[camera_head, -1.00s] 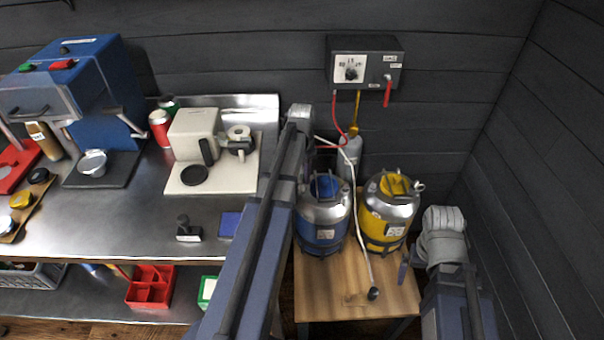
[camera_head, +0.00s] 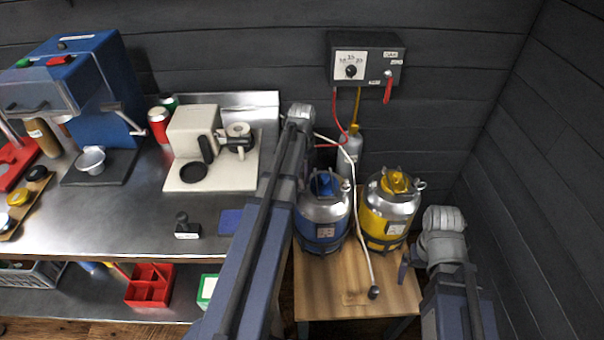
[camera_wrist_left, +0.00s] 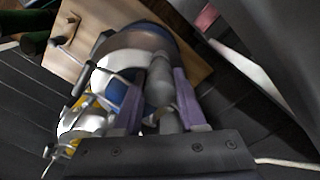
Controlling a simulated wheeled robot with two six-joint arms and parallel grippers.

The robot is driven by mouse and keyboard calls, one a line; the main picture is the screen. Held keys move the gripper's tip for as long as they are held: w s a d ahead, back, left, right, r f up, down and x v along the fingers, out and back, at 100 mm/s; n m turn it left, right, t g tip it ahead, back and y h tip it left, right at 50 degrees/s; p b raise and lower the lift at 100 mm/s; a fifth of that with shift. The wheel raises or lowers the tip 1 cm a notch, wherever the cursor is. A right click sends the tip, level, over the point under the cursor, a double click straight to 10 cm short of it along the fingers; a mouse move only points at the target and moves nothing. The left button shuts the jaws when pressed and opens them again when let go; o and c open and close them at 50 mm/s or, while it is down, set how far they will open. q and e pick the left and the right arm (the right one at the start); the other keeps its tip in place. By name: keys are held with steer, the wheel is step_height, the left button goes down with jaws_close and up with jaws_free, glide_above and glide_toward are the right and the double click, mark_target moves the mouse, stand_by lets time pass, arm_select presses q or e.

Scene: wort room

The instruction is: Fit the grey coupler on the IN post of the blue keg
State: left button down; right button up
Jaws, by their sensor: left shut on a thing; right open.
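The blue keg (camera_head: 324,210) stands on the small wooden table, left of the yellow keg. Its blue-and-silver top also shows in the left wrist view (camera_wrist_left: 133,50). My left gripper (camera_wrist_left: 158,80) is shut on the grey coupler (camera_wrist_left: 158,92), between its purple fingers and over the blue keg's top. In the head view my left arm hides most of this gripper and the coupler. I cannot tell which post is IN, or whether the coupler touches a post. My right gripper (camera_head: 405,268) is open at the right edge of the table, apart from the kegs.
The yellow keg (camera_head: 389,215) stands close on the right. A pale hose (camera_head: 358,205) runs between the kegs to a dark end (camera_head: 374,292) on the wooden table (camera_head: 330,290). A gas cylinder (camera_head: 349,155) and wall regulator box (camera_head: 366,62) are behind. A steel counter (camera_head: 120,215) lies left.

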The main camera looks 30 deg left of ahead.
arm_select(q)
steer(key=shift+f+b, duration=1.3)
stand_by(1.5)
steer(key=shift+c, duration=2)
jaws_free()
steer(key=o, duration=0.4)
steer(key=shift+r, duration=0.15)
steer(key=shift+d+r+p, duration=0.15)
steer(key=shift+r+p, duration=0.85)
steer(key=shift+p, duration=0.1)
steer(key=shift+r+p, duration=2.45)
